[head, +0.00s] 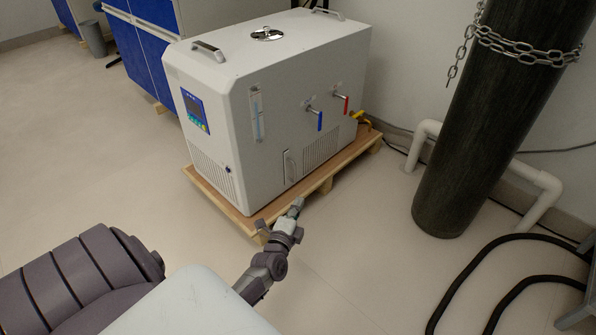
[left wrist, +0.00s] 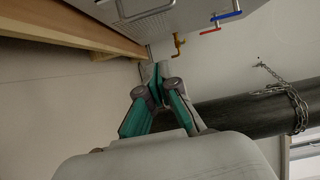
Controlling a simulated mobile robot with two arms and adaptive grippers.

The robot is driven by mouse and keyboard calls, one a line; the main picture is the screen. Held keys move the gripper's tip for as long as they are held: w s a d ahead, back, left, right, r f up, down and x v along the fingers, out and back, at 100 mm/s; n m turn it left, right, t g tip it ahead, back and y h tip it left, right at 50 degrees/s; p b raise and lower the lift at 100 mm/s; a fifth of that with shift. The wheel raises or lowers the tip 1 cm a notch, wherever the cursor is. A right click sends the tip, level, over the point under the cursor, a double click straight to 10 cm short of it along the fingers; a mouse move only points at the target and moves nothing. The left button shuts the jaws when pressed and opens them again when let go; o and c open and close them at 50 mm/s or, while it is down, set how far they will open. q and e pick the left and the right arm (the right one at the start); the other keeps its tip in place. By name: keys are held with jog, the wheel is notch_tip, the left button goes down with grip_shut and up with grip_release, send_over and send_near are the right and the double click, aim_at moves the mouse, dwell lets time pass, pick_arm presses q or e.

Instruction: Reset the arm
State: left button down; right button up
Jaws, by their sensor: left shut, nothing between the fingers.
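My left arm comes in from the lower left in the head view. Its gripper (head: 295,207) is near the front edge of the wooden pallet, in front of the white distiller unit (head: 285,105). In the left wrist view the left gripper (left wrist: 156,68) has its fingers together, with nothing between them. From these views I cannot tell whether the gripper touches the pallet. My right gripper is not in view.
The unit stands on a wooden pallet (head: 333,176). A dark cylinder (head: 470,130) with a chain (head: 520,47) stands at the right, by white pipes (head: 540,200). Black hoses (head: 480,262) lie on the floor at lower right. Blue cabinets (head: 150,55) stand at the back left. Open floor lies left.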

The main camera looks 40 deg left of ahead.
pick_arm(q)
jog(key=shift+s+d, duration=0.15)
jog(key=shift+s, duration=0.15)
